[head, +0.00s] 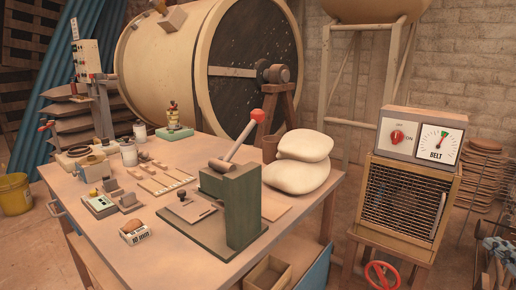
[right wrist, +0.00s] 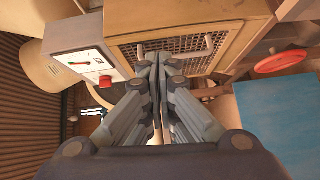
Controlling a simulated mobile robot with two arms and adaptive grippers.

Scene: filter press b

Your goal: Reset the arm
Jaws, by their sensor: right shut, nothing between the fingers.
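My right gripper (right wrist: 155,58) is shut and empty in the right wrist view, its fingers pointing at the front of the mesh-fronted cabinet (right wrist: 180,42). I cannot tell whether the tips touch its handle. In the head view what looks like this gripper (head: 489,245) shows at the lower right edge, right of the cabinet. A green press (head: 243,205) stands on the table, its lever arm (head: 243,137) tilted up to the right and ending in a red knob (head: 257,115). My left gripper is not in view.
The wooden table (head: 165,235) holds pale sacks (head: 301,160), small blocks and jars. A control box with a red knob and BELT dial (head: 435,142) sits on the cabinet. A red wheel (head: 381,275) is below. A large drum (head: 165,65) stands behind.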

